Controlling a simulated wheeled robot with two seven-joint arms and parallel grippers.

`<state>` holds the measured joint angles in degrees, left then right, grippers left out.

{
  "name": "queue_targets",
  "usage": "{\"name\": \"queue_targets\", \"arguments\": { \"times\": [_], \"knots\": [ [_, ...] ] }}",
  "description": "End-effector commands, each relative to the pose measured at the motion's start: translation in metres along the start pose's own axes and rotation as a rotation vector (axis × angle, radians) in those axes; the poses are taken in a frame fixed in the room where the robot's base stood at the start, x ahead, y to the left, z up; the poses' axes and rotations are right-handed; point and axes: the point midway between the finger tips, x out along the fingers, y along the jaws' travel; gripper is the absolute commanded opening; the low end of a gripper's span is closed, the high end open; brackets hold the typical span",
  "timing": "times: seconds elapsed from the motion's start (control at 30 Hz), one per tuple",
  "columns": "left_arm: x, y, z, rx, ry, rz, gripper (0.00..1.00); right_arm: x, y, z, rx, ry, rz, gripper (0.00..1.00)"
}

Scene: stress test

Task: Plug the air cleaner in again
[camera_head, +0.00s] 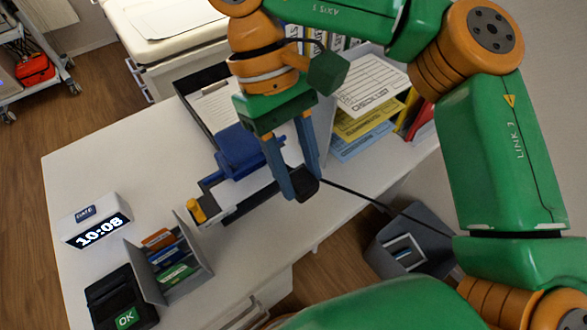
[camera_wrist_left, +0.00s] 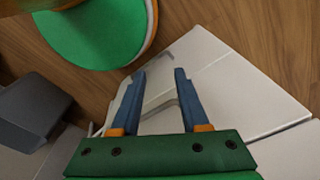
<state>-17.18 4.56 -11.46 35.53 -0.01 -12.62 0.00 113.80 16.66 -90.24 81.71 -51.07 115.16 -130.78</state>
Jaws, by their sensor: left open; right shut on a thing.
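My right gripper (camera_head: 298,194) is above the white desk, with its blue fingers shut on a black plug (camera_head: 306,184). A black cable (camera_head: 360,197) runs from the plug to the right, over the desk edge, past a dark grey box-shaped object (camera_head: 375,255) on the floor. I cannot tell whether that object is the air cleaner. No socket can be made out. My left gripper (camera_wrist_left: 158,75) is open and empty in the left wrist view, above a white furniture panel with a grey handle (camera_wrist_left: 160,106); it is outside the head view.
The white desk (camera_head: 110,165) holds a blue-and-black device (camera_head: 240,150), a black paper tray (camera_head: 188,86), a clock (camera_head: 97,228), a grey card holder (camera_head: 150,280) and a black card terminal (camera_head: 105,290). Folders (camera_head: 365,135) stand behind the gripper. Bare desk lies left of the tray.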

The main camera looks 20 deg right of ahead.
Motion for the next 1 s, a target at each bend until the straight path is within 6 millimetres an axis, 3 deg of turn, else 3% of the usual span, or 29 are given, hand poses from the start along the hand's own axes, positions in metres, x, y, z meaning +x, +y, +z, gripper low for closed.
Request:
{"name": "queue_targets", "arguments": {
  "times": [0.13,0.5,1.0],
  "knots": [
    [0.000,0.000,0.000,0.000,0.000,0.000,0.45,-0.002,-0.008,-0.006,0.037,0.000,-0.016,0.00],
    [0.000,0.000,0.000,0.000,0.000,0.000,0.45,-0.019,-0.061,-0.047,0.341,0.000,-0.142,0.00],
    [0.000,0.000,0.000,0.000,0.000,0.000,0.45,-0.021,-0.065,-0.051,0.369,0.000,-0.153,0.00]
  ]
}}
